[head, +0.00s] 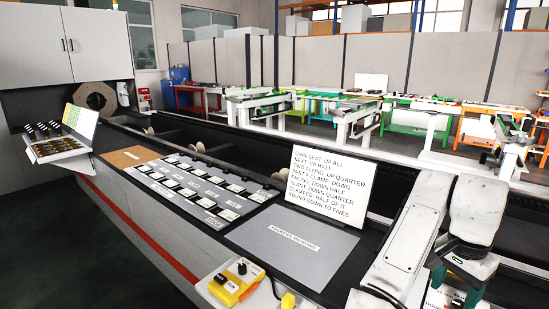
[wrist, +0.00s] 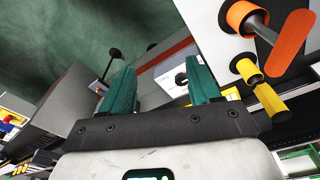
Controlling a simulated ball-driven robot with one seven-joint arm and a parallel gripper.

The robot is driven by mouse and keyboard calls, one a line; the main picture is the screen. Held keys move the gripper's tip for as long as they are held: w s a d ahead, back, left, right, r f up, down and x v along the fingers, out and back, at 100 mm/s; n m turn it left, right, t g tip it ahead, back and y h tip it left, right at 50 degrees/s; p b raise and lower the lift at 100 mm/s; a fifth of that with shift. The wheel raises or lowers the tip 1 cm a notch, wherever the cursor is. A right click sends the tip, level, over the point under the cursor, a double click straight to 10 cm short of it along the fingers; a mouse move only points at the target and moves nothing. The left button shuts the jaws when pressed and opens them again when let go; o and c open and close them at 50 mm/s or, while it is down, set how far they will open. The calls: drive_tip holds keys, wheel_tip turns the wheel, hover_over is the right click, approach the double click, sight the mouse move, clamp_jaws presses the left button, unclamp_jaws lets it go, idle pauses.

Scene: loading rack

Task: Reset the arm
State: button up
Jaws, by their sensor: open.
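My arm is folded at the right of the head view, with two pale links standing over the rack's edge. My gripper (head: 455,290) hangs at the bottom right of that view, partly cut off by the frame edge. In the wrist view my gripper (wrist: 160,82) shows two teal fingers spread well apart. It is open, and nothing is held between the fingers. A pale surface with a white label and a dark knob shows beyond the gap; I cannot tell how far away it is.
A yellow control box (head: 236,283) sits on the front edge left of my arm. An orange handle (wrist: 287,42) and a yellow knob (wrist: 246,70) are right of my fingers in the wrist view.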

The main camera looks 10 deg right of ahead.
drive_tip(key=s+f+n+t+h, duration=0.1)
drive_tip(key=s+f+n+h, duration=0.3)
drive_tip(key=s+f+n, duration=0.7)
drive_tip(key=s+a+f+n+y, duration=0.4)
drive_tip(key=s+a+f, duration=0.9)
drive_tip(key=a, duration=0.4)
drive_tip(key=shift+s+f+y, duration=0.4)
drive_tip(key=shift+f+y, duration=0.05)
drive_tip(key=shift+y, duration=0.05)
